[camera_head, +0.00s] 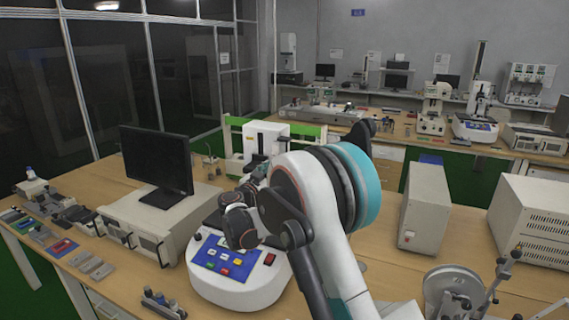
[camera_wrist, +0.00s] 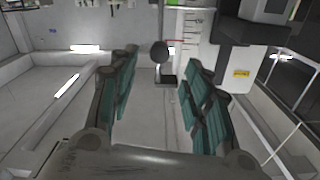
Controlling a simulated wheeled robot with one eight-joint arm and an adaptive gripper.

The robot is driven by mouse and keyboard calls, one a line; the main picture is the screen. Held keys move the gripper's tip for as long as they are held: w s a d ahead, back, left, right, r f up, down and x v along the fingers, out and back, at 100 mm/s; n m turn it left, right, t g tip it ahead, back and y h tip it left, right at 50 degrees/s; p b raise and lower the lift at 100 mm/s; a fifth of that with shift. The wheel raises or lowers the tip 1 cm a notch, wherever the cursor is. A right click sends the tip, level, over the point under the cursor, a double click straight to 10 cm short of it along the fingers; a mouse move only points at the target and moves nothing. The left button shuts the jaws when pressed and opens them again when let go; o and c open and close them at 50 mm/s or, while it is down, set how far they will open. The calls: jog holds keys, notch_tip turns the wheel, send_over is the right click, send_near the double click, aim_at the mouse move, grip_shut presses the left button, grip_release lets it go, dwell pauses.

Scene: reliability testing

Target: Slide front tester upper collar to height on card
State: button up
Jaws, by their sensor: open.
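The front tester (camera_head: 232,265) is a white rounded base with a blue button panel and a red switch; it stands on the near bench. My arm hides most of its column in the head view. In the wrist view my gripper (camera_wrist: 160,72) is open, with teal pads on both fingers. A dark round knob (camera_wrist: 159,52) on a short stem shows beyond and between the fingertips, and I see no contact with it. A white graduated scale (camera_wrist: 193,24) with a red pointer line stands just right of the knob. I cannot clearly tell the upper collar or the card.
A monitor (camera_head: 157,165) on a white instrument (camera_head: 150,222) stands left of the tester. A beige box (camera_head: 424,206) and a larger vented cabinet (camera_head: 535,225) stand to the right. A dark block and white housing (camera_wrist: 240,75) crowd the right side in the wrist view.

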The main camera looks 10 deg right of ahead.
jog(key=x, duration=0.9)
jog(key=shift+w+d+b, duration=0.1)
jog(key=shift+w+b, duration=0.05)
jog(key=shift+b, duration=0.2)
